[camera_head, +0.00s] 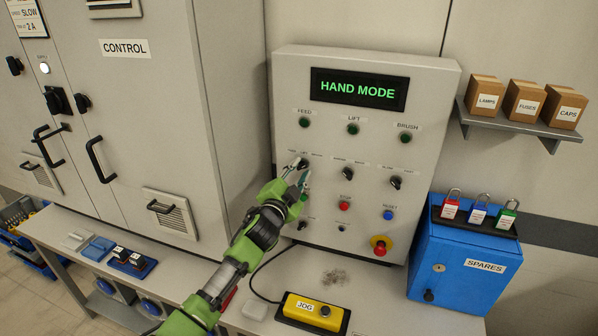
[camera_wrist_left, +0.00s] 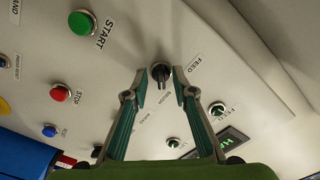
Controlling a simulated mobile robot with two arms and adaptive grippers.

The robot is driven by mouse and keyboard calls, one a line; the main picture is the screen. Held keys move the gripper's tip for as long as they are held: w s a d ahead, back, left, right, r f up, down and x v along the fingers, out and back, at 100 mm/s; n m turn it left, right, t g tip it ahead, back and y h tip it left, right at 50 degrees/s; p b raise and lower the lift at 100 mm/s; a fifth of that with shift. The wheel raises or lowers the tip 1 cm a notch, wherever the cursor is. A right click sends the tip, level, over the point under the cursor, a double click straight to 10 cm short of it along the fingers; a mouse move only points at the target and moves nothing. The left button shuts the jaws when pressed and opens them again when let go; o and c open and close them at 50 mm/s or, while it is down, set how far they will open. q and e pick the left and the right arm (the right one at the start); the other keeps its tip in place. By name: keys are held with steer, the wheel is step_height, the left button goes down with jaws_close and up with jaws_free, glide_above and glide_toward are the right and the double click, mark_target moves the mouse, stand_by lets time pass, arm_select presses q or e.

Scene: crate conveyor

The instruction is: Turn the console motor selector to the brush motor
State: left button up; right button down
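The grey console (camera_head: 425,130) shows HAND MODE on its screen. Its motor selector (camera_head: 303,164) is a black knob on the left, under the small FEED, LIFT and BRUSH labels. In the left wrist view the knob (camera_wrist_left: 161,70) shows between and just beyond the fingertips, with a FEED label beside it. Which position it points to is not clear. My left gripper (camera_head: 297,173) is at the knob, with its fingers apart on both sides (camera_wrist_left: 160,84). Contact cannot be told. My right gripper is not in view.
Two more black selectors (camera_head: 338,179) (camera_head: 395,182) sit to the right, above a red stop button (camera_head: 344,205) and a blue reset button (camera_head: 388,214). A red emergency stop (camera_head: 380,248) is lower right. A yellow JOG box (camera_head: 312,311) lies on the bench below.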

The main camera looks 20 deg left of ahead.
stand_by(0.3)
arm_select(q)
steer(key=s, duration=1.2)
steer(key=shift+a, duration=0.25)
